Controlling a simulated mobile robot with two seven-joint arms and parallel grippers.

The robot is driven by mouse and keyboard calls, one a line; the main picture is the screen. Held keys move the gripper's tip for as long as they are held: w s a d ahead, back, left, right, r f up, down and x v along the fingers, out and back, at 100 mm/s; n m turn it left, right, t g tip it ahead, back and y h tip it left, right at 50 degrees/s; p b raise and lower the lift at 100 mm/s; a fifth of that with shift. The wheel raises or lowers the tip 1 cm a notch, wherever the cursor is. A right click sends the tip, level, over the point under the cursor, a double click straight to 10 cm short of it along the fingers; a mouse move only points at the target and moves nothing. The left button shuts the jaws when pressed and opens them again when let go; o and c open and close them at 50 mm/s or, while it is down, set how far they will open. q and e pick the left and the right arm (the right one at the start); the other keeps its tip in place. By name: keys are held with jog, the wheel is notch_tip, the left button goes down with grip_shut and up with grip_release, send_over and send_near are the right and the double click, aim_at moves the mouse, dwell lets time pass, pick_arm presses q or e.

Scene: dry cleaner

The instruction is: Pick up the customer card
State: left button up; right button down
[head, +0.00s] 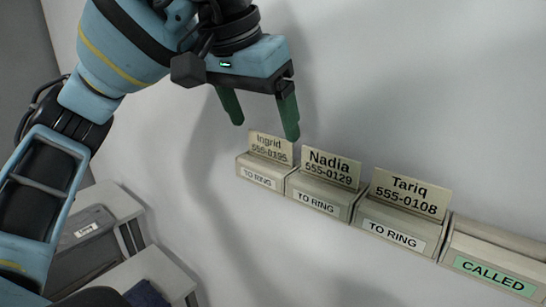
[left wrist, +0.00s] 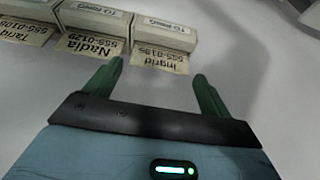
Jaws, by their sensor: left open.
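Three beige customer cards stand in wall holders marked "TO RING" in the head view: the Ingrid card (head: 270,147), the Nadia card (head: 330,168) and the Tariq card (head: 410,194). My left gripper (head: 265,130) is open and empty, its green fingers pointing down just above the Ingrid card and apart from it. In the left wrist view the Ingrid card (left wrist: 160,60) lies ahead of the gap between the fingers (left wrist: 160,80), and the Nadia card (left wrist: 92,46) is beyond the left finger. My right gripper is not in view.
The Ingrid holder (head: 262,175), Nadia holder (head: 318,198) and Tariq holder (head: 395,230) form a row on the pale wall. A holder marked "CALLED" (head: 495,262) with no visible card is at the right end. Grey furniture (head: 90,240) stands at lower left.

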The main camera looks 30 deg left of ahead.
aim_at(269, 144)
pick_arm(q)
jog(key=shift+f, duration=0.35)
jog(key=b+x, duration=0.1)
jog(key=x, duration=0.3)
jog(key=shift+w+f, duration=0.15)
jog(key=c, duration=0.6)
